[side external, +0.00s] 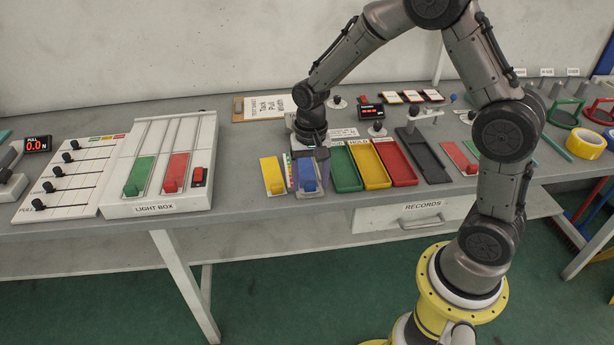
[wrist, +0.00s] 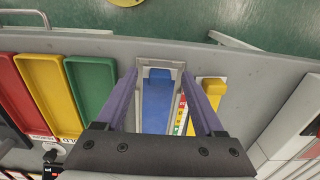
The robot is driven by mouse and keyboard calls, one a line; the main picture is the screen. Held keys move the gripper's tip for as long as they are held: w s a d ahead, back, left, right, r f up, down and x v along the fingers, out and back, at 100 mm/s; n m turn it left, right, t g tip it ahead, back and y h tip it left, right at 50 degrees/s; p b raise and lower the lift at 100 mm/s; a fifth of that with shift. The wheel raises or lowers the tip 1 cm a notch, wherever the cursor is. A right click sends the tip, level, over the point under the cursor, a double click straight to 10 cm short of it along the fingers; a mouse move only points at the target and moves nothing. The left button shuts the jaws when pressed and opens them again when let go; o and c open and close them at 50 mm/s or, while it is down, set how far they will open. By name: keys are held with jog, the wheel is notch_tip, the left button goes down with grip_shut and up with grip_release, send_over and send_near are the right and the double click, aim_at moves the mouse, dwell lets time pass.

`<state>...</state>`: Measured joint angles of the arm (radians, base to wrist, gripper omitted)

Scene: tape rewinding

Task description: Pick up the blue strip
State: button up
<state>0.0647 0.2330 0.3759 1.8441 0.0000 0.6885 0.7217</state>
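The blue strip (side external: 308,176) lies in a light grey holder near the front edge of the bench. It also shows in the wrist view (wrist: 157,105), with a raised darker blue block at its front end. My gripper (wrist: 160,75) is open, with one finger on each side of the blue strip in the wrist view. In the side view my gripper (side external: 307,154) is over the back part of the strip and hides it. I cannot tell how far the fingertips are above it.
A yellow strip (side external: 272,176) stands close to the left of the blue one in the side view. Green (side external: 343,170), yellow (side external: 369,165) and red (side external: 396,163) trays lie close to its right. The light box (side external: 160,205) with green and red strips stands further left.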

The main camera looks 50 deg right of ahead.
grip_shut()
dwell(0.3)
